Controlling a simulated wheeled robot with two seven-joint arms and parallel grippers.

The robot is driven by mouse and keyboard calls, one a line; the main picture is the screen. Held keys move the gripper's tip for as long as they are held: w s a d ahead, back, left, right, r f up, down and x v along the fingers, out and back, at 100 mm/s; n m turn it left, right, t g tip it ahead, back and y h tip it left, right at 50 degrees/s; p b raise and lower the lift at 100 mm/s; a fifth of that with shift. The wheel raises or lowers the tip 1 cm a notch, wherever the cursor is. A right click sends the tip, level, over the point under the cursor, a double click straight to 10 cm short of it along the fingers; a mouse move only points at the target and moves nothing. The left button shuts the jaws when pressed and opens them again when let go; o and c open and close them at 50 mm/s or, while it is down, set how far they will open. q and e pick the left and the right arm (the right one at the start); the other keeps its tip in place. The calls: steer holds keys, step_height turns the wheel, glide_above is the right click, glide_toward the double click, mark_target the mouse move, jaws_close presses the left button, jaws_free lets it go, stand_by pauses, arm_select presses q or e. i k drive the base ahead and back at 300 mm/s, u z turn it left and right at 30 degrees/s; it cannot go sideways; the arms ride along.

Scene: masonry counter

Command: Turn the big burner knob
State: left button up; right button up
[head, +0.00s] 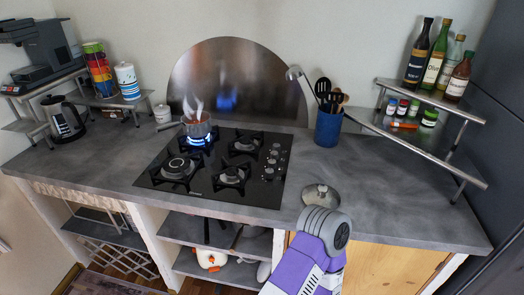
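The black gas cooktop (210,193) is set into the grey counter. Its several small silver knobs (271,161) stand in a group along the right side; I cannot tell which one belongs to the big burner. The back left burner has a blue flame (199,139) under a small steaming copper-coloured pot (197,125). The front left burner (179,168) and the two right burners show no flame. A purple and grey part of my arm rises from the bottom, right of centre, short of the knobs. I see no fingers of either gripper.
A round silver lid-like object (320,194) lies on the counter right of the cooktop. A blue utensil holder (328,128) stands behind it. A metal shelf (431,101) with bottles and jars is at right. A kettle (62,119) stands at left. The counter's front right is clear.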

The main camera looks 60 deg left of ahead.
mark_target(274, 155)
steer(key=u, duration=2)
